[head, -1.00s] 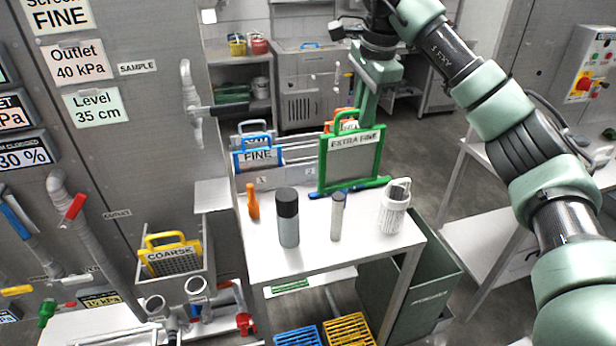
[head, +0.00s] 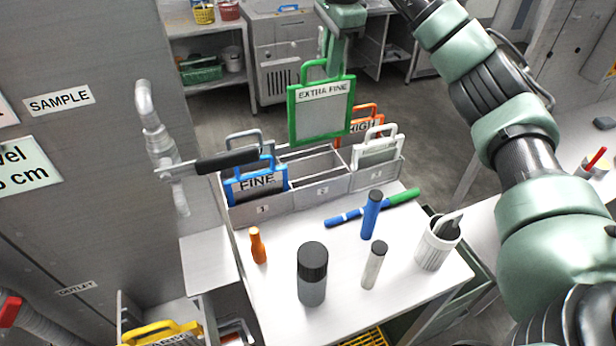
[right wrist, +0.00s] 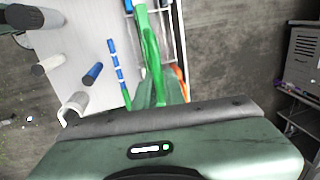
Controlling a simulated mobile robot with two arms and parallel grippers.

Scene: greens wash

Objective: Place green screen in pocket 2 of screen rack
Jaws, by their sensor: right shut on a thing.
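The green screen (head: 321,112), labelled EXTRA FINE, hangs upright by its handle from my right gripper (head: 328,52). In the head view it overlaps the back of the grey screen rack (head: 318,198), near pocket 2, with its lower edge above the rack. Pocket 2's front (head: 318,192) is marked 2 and its opening looks empty. The blue FINE screen (head: 257,183) is in pocket 1 and a white screen (head: 376,152) in pocket 3. In the right wrist view the green screen (right wrist: 152,55) shows edge-on beyond my gripper. My left gripper is out of view.
An orange HIGH screen (head: 362,124) stands behind. On the table (head: 290,325) are a dark-capped bottle (head: 312,275), a blue cylinder (head: 371,215), a grey cylinder (head: 374,265), an orange bottle (head: 257,246), a white cup (head: 437,243) and a blue-green stick (head: 372,208). A sample valve handle (head: 227,162) juts near pocket 1.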

